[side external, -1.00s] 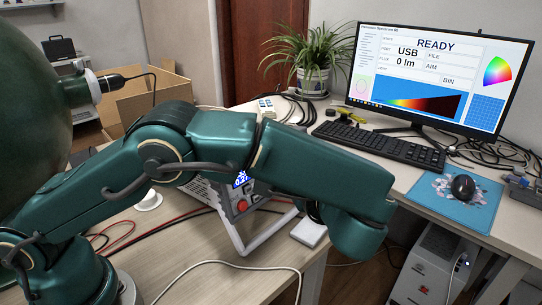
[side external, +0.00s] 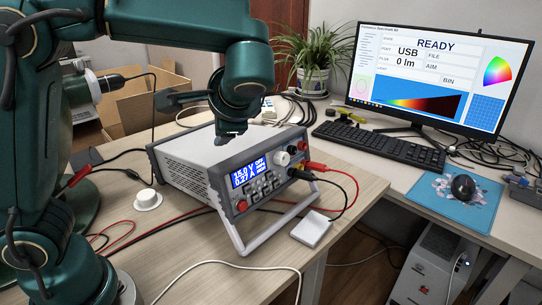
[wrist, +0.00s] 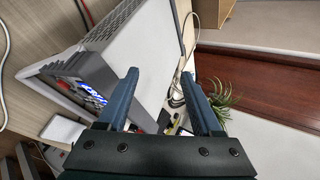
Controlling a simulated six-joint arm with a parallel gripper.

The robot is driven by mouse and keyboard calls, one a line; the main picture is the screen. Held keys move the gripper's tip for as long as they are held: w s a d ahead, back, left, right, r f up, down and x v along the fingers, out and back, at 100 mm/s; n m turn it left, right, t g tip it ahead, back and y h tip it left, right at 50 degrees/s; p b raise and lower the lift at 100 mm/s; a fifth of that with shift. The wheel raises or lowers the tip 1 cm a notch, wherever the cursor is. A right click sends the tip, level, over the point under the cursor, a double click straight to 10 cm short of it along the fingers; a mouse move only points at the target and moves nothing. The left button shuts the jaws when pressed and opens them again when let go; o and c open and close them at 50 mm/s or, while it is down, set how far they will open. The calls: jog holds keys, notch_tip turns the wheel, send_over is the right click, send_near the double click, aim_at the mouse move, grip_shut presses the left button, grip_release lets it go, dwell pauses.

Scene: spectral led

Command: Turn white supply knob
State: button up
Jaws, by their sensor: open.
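The white supply knob (side external: 282,158) is on the right part of the front panel of the grey power supply (side external: 185,168), in the side view. The lit blue display (side external: 248,172) reads about 15.0 V and 0.27 A, with OFF beside it. My gripper (wrist: 161,78) is open and empty, with its two blue fingers apart in the wrist view. In the side view it is above the supply's top, left of and higher than the knob, not touching it. The wrist view shows the supply's casing and the lit display (wrist: 90,94); I cannot make out the knob there.
Red and black leads (side external: 345,178) plug in below the knob and arc over the front. A white box (side external: 311,229) lies before the supply. A white round part (side external: 148,198) stands to its left. The monitor (side external: 437,75) and keyboard (side external: 380,145) are at right.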

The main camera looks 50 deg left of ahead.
jog(key=s+d+f+n+h, duration=0.2)
jog(key=s+h, duration=0.2)
jog(key=s, duration=0.3)
jog(key=s+d+f+n+t+h, duration=0.1)
jog(key=s+d+f+n+h, duration=0.1)
jog(key=s, duration=0.4)
jog(key=shift+s+d+f+n+h, duration=0.2)
jog(key=shift+s+f+n+h, duration=0.2)
jog(key=shift+n+h, duration=0.65)
jog(key=shift+r+m+h, duration=0.1)
jog(key=shift+m+h, duration=0.15)
